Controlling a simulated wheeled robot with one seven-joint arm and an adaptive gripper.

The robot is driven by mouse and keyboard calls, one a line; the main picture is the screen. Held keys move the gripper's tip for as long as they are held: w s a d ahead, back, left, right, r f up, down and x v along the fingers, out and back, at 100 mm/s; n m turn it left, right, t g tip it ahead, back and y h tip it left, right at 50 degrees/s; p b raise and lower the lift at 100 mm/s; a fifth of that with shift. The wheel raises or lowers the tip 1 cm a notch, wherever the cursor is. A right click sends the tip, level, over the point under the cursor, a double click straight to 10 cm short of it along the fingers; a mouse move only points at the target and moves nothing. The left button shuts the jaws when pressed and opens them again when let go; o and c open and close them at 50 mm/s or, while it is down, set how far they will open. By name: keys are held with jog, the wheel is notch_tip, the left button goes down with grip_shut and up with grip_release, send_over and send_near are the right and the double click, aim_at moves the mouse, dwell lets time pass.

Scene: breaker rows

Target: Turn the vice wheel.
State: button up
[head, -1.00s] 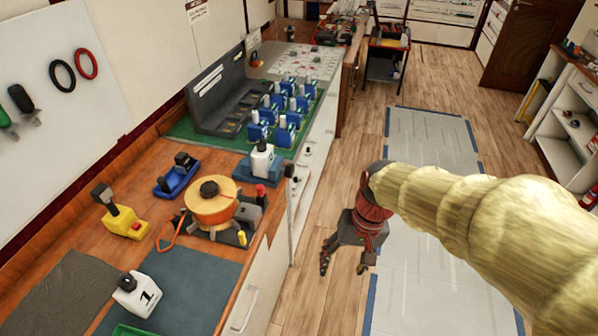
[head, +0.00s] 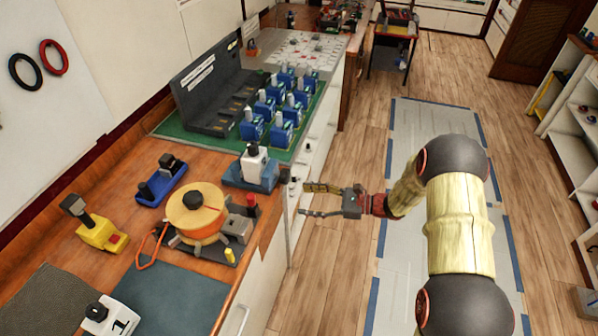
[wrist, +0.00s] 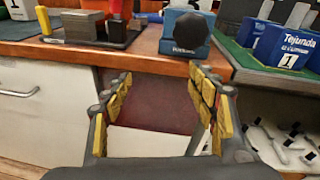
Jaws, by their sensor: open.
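The blue vice (head: 240,178) stands at the bench's front edge in the head view, with a white block with a black top (head: 254,160) at it. Its dark wheel (head: 285,176) faces the aisle. In the wrist view the black, many-sided wheel (wrist: 194,33) hides much of the blue vice body (wrist: 178,22), up and right of centre. My gripper (head: 304,200) is open and empty, out in front of the bench, apart from the wheel and a little lower. Its yellow-padded fingers (wrist: 161,88) show below the wheel in the wrist view.
An orange-and-tan spool (head: 197,212) on a dark base stands left of the vice. Several blue breaker units (head: 270,110) stand on a green mat behind it. The bench edge (wrist: 130,55) and cabinet front lie ahead of my fingers. The aisle floor (head: 330,270) is clear.

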aim_at(289, 178)
jog(key=w+d+r+m+t, duration=0.1)
jog(key=w+r+t, duration=0.1)
jog(key=w+r, duration=0.2)
jog(key=shift+m+y, duration=0.3)
jog(key=shift+y, duration=0.3)
jog(key=x, duration=0.2)
jog(key=b+x, duration=0.1)
jog(key=x, duration=0.4)
jog(key=shift+s+a+r+b, duration=0.1)
jog(key=shift+s+a+b, duration=0.05)
jog(key=shift+a+b, duration=0.25)
jog(key=c, duration=1.1)
jog(key=shift+c, duration=0.4)
